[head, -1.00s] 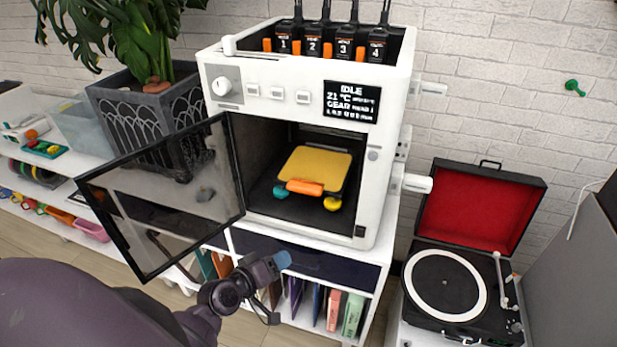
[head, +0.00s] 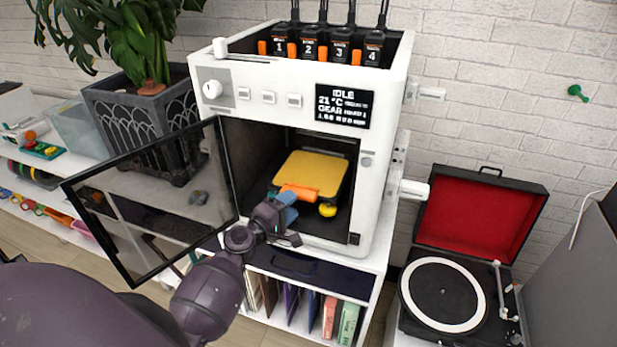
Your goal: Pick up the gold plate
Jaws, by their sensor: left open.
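The gold plate (head: 313,172) lies flat on the bed inside the open white 3D printer (head: 387,160). An orange handle or block (head: 299,193) is at its front edge, with a yellow knob (head: 327,210) below on the right. My left gripper (head: 291,213) is open at the printer's opening, just in front of and below the orange part. It appears empty, and it hides the teal knob at the plate's front left. I cannot tell whether it touches anything. My right gripper is not in view.
The printer's glass door (head: 150,205) stands swung open to the left, close beside my left arm. A shelf with folders (head: 310,305) is below the printer. A record player (head: 445,295) stands to the right. A potted plant (head: 145,120) is behind the door.

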